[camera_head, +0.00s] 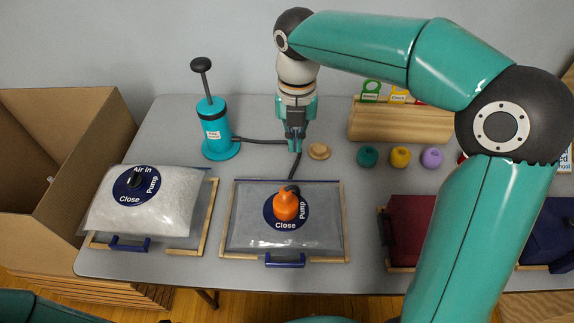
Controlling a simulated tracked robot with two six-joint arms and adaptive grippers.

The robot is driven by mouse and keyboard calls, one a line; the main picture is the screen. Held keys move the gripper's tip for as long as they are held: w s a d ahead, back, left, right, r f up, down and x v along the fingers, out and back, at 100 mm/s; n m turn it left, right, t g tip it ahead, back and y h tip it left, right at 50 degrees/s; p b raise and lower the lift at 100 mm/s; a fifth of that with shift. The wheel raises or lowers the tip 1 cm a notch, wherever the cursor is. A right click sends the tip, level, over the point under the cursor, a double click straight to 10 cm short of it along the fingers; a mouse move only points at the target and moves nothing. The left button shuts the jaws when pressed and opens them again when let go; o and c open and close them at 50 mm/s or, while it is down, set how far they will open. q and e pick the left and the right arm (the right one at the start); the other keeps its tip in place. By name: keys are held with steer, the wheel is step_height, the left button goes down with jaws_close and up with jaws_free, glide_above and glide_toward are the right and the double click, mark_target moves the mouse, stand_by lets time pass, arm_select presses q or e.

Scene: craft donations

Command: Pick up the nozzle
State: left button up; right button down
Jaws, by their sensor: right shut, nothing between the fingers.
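The orange nozzle (286,206) stands on the round dark blue valve label of the middle clear bag (245,236). A dark hose (262,141) runs from the teal hand pump (211,129) behind my right gripper and down to the nozzle's top. My right gripper (295,148) points down behind the nozzle, shut and empty, apart from the nozzle. It hangs close to the hose; I cannot tell whether they touch. My left gripper is out of view.
A stuffed white bag (155,212) with a black knob lies at left, beside a cardboard box (40,150). A small wooden disc (319,151), teal, yellow and purple round pieces, and a wooden rack (390,122) stand right of my gripper. Dark red and navy bags lie at right, partly behind my arm.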

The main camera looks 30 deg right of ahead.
mark_target(287, 191)
steer(key=c, duration=1.8)
jaws_free()
steer(key=s+a, duration=0.2)
steer(key=a, duration=0.1)
steer(key=shift+s+a+f+b, duration=0.15)
steer(key=shift+s+f+b, duration=0.05)
steer(key=shift+f+b, duration=0.2)
steer(key=shift+o, duration=1.1)
steer(key=shift+s+a+r+p, duration=0.15)
steer(key=shift+r+p, duration=0.05)
steer(key=shift+p, duration=0.1)
steer(key=o, duration=0.6)
steer(key=p, duration=0.1)
steer(key=n+p, duration=0.1)
steer(key=p, duration=0.1)
steer(key=shift+r+n, duration=0.3)
steer(key=shift+c, duration=0.2)
steer(key=shift+o, duration=1.3)
steer(key=shift+s+f+n+p, duration=0.1)
steer(key=shift+f+n+p, duration=0.05)
steer(key=shift+n+p, duration=0.2)
steer(key=shift+o, duration=1.2)
steer(key=shift+f, duration=0.4)
steer(key=o, duration=0.3)
step_height(287, 191, down, 11)
steer(key=shift+r+b, duration=0.15)
steer(key=shift+b, duration=0.35)
steer(key=shift+o, duration=0.2)
steer(key=shift+f, duration=2.95)
